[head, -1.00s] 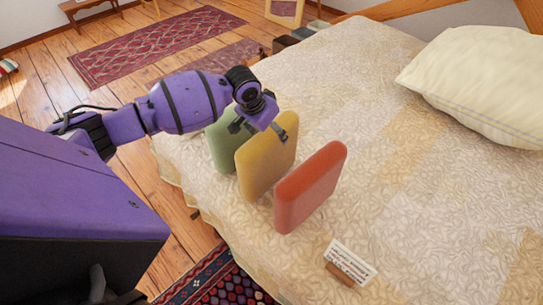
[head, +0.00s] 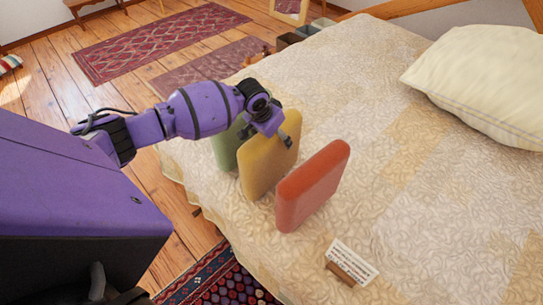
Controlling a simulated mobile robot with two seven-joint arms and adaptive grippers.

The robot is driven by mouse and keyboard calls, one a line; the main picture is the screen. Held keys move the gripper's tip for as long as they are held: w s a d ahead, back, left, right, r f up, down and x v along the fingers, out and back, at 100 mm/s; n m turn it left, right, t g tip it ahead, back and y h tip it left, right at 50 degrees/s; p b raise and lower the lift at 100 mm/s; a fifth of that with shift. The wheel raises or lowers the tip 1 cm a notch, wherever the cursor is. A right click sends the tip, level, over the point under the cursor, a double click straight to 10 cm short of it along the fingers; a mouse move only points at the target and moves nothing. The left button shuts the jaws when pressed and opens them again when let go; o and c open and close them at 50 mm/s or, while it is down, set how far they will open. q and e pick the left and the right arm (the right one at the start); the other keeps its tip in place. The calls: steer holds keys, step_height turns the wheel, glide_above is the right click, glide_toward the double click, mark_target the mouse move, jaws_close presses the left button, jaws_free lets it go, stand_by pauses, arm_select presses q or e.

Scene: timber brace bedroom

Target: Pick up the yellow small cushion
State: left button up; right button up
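The yellow small cushion (head: 262,168) stands upright on the bed, between a green cushion (head: 226,150) behind it and a red cushion (head: 313,187) in front. My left gripper (head: 266,135) is at the upper part of the yellow cushion, pointing down. Its fingers are spread, one towards the green cushion and one over the side facing the red one. The gripper and wrist hide part of the yellow cushion's top and of the green cushion. I cannot tell whether the fingers touch the yellow cushion. My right gripper is not in view.
The bed (head: 400,190) has a cream patterned cover. A large pale pillow (head: 480,85) lies at the upper right. A small card on a wooden stand (head: 349,263) is near the red cushion. The bed's middle is clear. Rugs (head: 158,42) lie on the plank floor.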

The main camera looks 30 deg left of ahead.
arm_select(q)
steer(key=shift+f, duration=0.2)
steer(key=shift+c, duration=0.5)
jaws_close()
